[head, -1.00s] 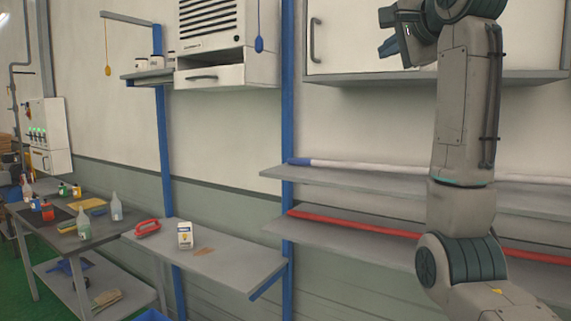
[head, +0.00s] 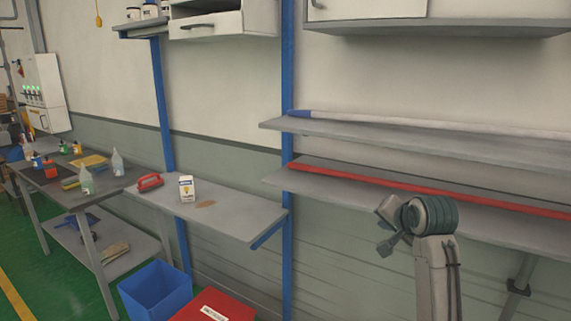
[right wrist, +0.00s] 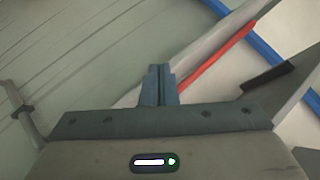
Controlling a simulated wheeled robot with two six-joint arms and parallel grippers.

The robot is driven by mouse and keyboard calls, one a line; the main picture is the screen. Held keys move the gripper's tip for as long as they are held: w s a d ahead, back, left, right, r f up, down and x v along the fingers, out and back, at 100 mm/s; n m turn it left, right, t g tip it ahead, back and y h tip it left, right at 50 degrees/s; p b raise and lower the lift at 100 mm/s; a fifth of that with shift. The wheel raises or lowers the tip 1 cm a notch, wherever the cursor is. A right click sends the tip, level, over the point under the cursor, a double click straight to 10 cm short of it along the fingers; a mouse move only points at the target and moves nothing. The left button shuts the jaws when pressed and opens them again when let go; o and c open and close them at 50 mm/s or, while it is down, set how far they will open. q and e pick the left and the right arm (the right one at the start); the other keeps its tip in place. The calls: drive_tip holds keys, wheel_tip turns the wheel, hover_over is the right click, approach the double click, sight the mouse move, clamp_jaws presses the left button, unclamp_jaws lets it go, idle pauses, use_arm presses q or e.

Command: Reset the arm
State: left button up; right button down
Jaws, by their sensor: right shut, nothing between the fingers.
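My right gripper (head: 387,247) is low at the right of the head view, in front of the wall below the shelf with the red pole. In the right wrist view its blue-grey fingers (right wrist: 158,86) are together with nothing between them. My right arm's wrist and forearm come up from the bottom edge of the head view. My left gripper is in neither view.
A shelf with a red pole (head: 430,190) is above and behind the gripper; a white pole (head: 440,125) lies on the shelf above. A small shelf (head: 235,215) holds a carton (head: 187,188) and a red-handled brush (head: 149,182). A blue bin (head: 155,290) and red box (head: 212,306) stand below.

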drive_tip(key=s+d+f+n+g+h, duration=0.1)
drive_tip(key=s+f+n+g, duration=0.1)
drive_tip(key=s+f, duration=0.85)
drive_tip(key=s+d+f+n+g, duration=0.1)
drive_tip(key=s+f+n+g, duration=0.1)
drive_tip(key=s+f, duration=0.85)
drive_tip(key=s+f+n+g, duration=0.15)
drive_tip(key=s+f, duration=0.25)
drive_tip(key=s, duration=0.4)
drive_tip(key=s+d+f+n+g+h, duration=0.1)
drive_tip(key=s+f+n, duration=0.1)
drive_tip(key=s+f, duration=0.35)
drive_tip(key=s+f+n+g, duration=0.1)
drive_tip(key=s+f+n, duration=0.1)
drive_tip(key=s, duration=0.8)
wheel_tip(320, 180, down, 35)
drive_tip(key=d+g+b, duration=0.1)
drive_tip(key=d+b, duration=0.2)
drive_tip(key=b, duration=0.1)
use_arm(q)
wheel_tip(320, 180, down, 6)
drive_tip(key=b, duration=0.2)
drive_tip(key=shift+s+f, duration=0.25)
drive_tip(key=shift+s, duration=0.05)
use_arm(e)
drive_tip(key=s+d+f+g, duration=0.1)
drive_tip(key=s+f, duration=1.7)
drive_tip(key=f, duration=0.3)
drive_tip(key=shift+m, duration=0.35)
